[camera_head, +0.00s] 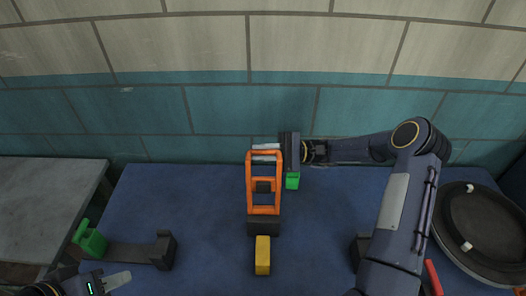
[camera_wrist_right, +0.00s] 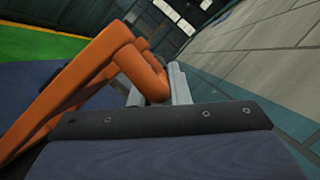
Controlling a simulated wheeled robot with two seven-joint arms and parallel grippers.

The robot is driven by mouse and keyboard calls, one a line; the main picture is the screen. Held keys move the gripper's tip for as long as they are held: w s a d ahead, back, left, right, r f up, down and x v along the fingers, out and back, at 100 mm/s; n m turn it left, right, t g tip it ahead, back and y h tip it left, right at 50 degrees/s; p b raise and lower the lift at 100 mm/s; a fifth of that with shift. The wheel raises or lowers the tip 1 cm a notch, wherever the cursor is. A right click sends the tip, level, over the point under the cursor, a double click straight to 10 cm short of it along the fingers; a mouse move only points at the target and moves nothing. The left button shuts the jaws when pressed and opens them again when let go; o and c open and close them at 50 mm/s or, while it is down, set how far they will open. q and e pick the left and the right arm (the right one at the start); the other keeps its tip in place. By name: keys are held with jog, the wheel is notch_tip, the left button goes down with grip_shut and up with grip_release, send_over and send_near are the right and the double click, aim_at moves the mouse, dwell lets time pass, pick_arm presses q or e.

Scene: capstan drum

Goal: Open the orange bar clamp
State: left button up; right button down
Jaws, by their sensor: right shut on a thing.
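The orange bar clamp (camera_head: 263,210) is an upright orange frame with a dark block at its foot, in the middle of the blue table. My right gripper (camera_head: 266,152) reaches in from the right and is shut on the top bar of the frame. In the right wrist view the orange bars (camera_wrist_right: 110,75) lean up to the pale fingers (camera_wrist_right: 178,85), which close around the rounded top bar. Part of the grip is hidden. My left gripper (camera_head: 118,280) is at the lower left, away from the clamp; its finger spread is unclear.
A yellow block (camera_head: 262,255) sits in front of the clamp, and a green block (camera_head: 292,181) is just right of it. A dark bracket with a green piece (camera_head: 90,240) lies at the left. A round black tray (camera_head: 485,235) is at the right. The tiled wall is behind.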

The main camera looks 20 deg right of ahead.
jog(key=s+n, duration=0.1)
jog(key=s+r+n+b, duration=0.1)
jog(key=s+a+n+g+b, duration=0.1)
jog(key=shift+s+r+h, duration=0.25)
jog(key=shift+s+h, duration=0.1)
jog(key=shift+h, duration=0.05)
jog(key=c, duration=1.4)
grip_release()
